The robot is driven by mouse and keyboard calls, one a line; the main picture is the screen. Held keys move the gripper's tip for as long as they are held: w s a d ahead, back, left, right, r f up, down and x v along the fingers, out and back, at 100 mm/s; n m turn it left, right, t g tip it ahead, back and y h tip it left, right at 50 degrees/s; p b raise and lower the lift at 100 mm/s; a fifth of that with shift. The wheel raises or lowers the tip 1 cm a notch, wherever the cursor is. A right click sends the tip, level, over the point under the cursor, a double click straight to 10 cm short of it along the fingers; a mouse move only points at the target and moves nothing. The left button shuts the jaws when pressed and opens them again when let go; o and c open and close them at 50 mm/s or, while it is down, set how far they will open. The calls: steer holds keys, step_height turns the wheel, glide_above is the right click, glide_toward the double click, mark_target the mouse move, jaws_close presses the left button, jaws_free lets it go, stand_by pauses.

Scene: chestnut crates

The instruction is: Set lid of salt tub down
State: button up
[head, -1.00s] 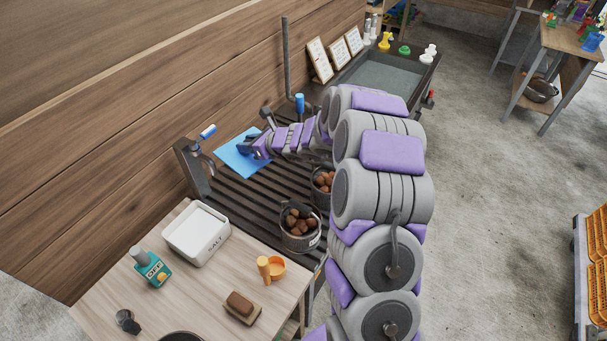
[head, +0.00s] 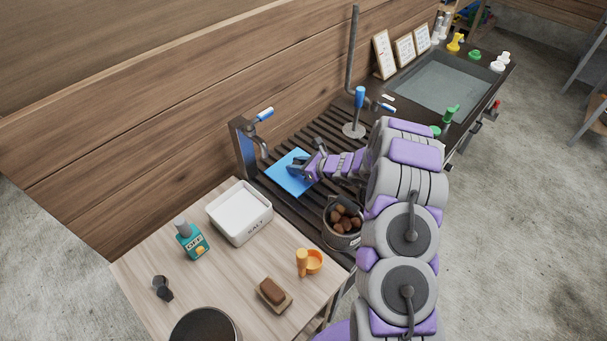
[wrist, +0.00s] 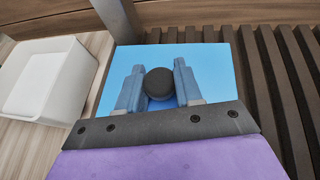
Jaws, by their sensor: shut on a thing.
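The lid of the salt tub (head: 288,177) is a flat light-blue square with a dark round knob; it also fills the middle of the wrist view (wrist: 215,66). My gripper (head: 306,169) is shut on the knob, with one finger on each side in the wrist view (wrist: 159,84). The lid is level over the dark slatted counter. I cannot tell whether its underside touches the slats. The salt tub (head: 240,228), white and open, stands on the wooden table to the left of the lid and shows at the left edge of the wrist view (wrist: 45,85).
A tap (head: 243,148) rises behind the lid's left corner. A bucket of chestnuts (head: 342,238) stands in front of it. The wooden table (head: 230,270) holds a green bottle (head: 192,243), an orange cup (head: 313,262) and a brush (head: 272,292). Some slats (head: 320,135) are bare behind the lid.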

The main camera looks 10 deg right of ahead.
steer(key=shift+a+f, duration=0.4)
steer(key=shift+f, duration=0.2)
step_height(320, 180, down, 3)
steer(key=shift+a+f+b, duration=0.1)
steer(key=shift+b, duration=0.4)
steer(key=shift+d, duration=0.35)
steer(key=o, duration=1.1)
steer(key=shift+a, duration=0.25)
steer(key=shift+c, duration=0.2)
steer(key=shift+d, duration=0.1)
